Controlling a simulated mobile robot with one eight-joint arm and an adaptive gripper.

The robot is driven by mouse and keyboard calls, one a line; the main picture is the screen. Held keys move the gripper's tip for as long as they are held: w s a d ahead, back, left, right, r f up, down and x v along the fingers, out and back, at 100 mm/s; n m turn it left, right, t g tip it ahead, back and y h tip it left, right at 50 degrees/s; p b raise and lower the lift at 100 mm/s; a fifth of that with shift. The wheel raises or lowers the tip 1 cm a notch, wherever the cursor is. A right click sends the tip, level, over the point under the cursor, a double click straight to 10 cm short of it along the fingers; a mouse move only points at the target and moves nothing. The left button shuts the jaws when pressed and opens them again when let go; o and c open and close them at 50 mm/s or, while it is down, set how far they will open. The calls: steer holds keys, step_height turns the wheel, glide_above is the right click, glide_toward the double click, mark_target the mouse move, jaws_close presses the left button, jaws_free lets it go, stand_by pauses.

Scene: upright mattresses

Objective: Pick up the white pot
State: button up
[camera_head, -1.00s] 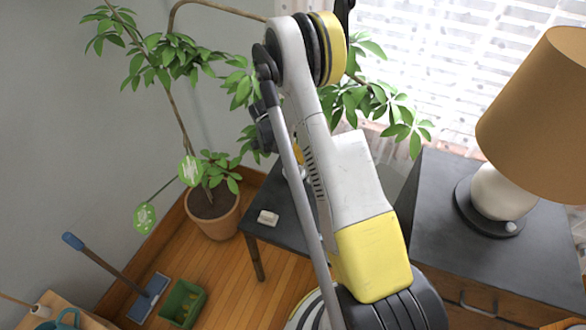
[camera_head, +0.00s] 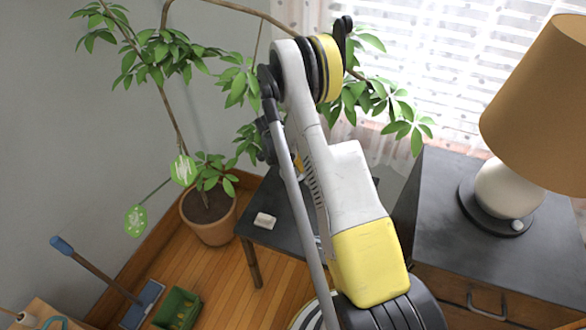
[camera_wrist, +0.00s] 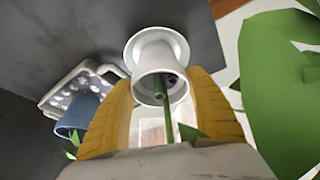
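The white pot (camera_wrist: 155,58) shows in the wrist view, seen from its open rim, with a thin green stem (camera_wrist: 168,122) coming out of it toward the camera. A wider round white part lies behind the rim, against a dark grey surface. My gripper (camera_wrist: 162,78) has two yellow fingers spread apart, one on each side of the pot near its rim. Narrow gaps seem to show between the fingertips and the pot; contact is not clear. In the head view my arm hides the gripper and the pot.
A dark small table (camera_head: 284,232) bears a small white block (camera_head: 265,220). A dark cabinet (camera_head: 446,225) with a lamp (camera_head: 497,190) stands at right. A potted plant (camera_head: 209,222) stands at left. In the wrist view, a grey-blue container (camera_wrist: 76,116) sits left and large green leaves (camera_wrist: 275,80) right.

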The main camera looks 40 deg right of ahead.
steer(key=shift+r, duration=0.15)
steer(key=shift+c, duration=0.4)
step_height(320, 180, up, 4)
steer(key=p, duration=0.2)
steer(key=shift+p, duration=0.3)
steer(key=s+d+r+p, duration=0.35)
steer(key=s+r, duration=0.25)
steer(key=s, duration=0.4)
steer(key=w+a+f+b, duration=0.1)
steer(key=w, duration=0.2)
steer(key=w+a+f+b, duration=0.1)
steer(key=w+b, duration=0.1)
steer(key=w, duration=0.1)
steer(key=w+a+f+b, duration=0.1)
steer(key=w, duration=0.2)
steer(key=shift+w+a+f, duration=0.1)
steer(key=shift+w+f, duration=0.15)
steer(key=shift+w+a+r, duration=0.1)
steer(key=shift+w, duration=0.2)
steer(key=shift+b, duration=0.5)
step_height(320, 180, down, 2)
steer(key=shift+b, duration=0.7)
steer(key=shift+f, duration=2)
steer(key=shift+f, duration=0.45)
